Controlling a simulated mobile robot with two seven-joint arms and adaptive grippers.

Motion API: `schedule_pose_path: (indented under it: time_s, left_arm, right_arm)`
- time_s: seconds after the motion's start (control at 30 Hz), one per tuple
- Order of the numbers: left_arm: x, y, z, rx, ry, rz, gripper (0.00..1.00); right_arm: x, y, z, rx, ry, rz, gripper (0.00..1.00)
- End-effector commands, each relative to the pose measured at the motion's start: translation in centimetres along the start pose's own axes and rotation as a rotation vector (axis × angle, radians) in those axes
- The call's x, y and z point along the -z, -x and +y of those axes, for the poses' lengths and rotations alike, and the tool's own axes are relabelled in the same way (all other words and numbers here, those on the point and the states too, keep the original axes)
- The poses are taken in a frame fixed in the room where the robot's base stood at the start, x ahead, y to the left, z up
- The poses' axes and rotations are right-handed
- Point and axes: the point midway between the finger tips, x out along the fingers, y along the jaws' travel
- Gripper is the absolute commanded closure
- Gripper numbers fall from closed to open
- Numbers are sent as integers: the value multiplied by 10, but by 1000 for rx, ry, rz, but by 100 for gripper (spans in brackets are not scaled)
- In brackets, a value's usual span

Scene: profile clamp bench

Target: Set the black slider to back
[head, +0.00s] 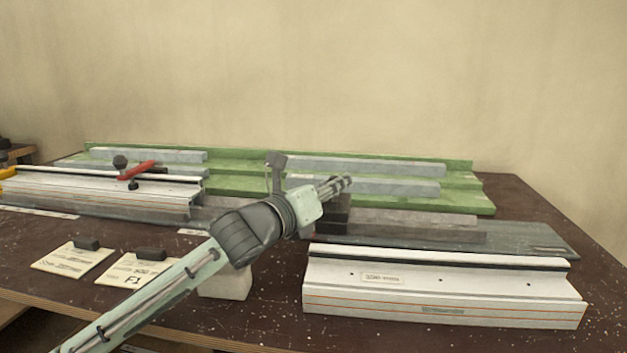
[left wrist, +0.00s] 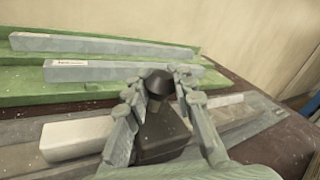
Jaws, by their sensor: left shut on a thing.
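The black slider (head: 337,214) is a dark block on a long grey rail (head: 420,222) in the middle of the bench. In the head view it is partly hidden behind my left gripper (head: 336,187). In the left wrist view the black slider (left wrist: 160,128) shows as a dark body with a knob on top. My left gripper (left wrist: 160,84) has a finger on each side of the knob and is shut on it. My right gripper is in neither view.
Green profiles (head: 470,181) with grey bars lie behind. A white profile (head: 440,290) lies at front right; another (head: 100,190) at left carries a red-handled clamp (head: 137,170). Paper cards (head: 130,269) with black blocks and a pale block (head: 228,283) are at front left.

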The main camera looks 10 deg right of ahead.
Motion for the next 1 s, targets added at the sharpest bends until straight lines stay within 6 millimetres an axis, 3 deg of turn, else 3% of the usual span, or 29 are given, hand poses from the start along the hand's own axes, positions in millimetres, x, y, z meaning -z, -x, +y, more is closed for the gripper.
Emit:
schedule_pose_path:
  time_s: [0.5,0.53,0.7,1.0]
  left_arm:
    - [6,-9,-10,4,-1,3,100]
    - [7,-9,-10,4,-1,3,73]
    - [6,-8,-10,3,-1,1,53]
    - [4,-7,-8,2,-1,0,53]
  right_arm:
    - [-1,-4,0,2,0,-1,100]
    - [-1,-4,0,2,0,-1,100]
    - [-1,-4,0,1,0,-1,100]
    - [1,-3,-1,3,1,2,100]
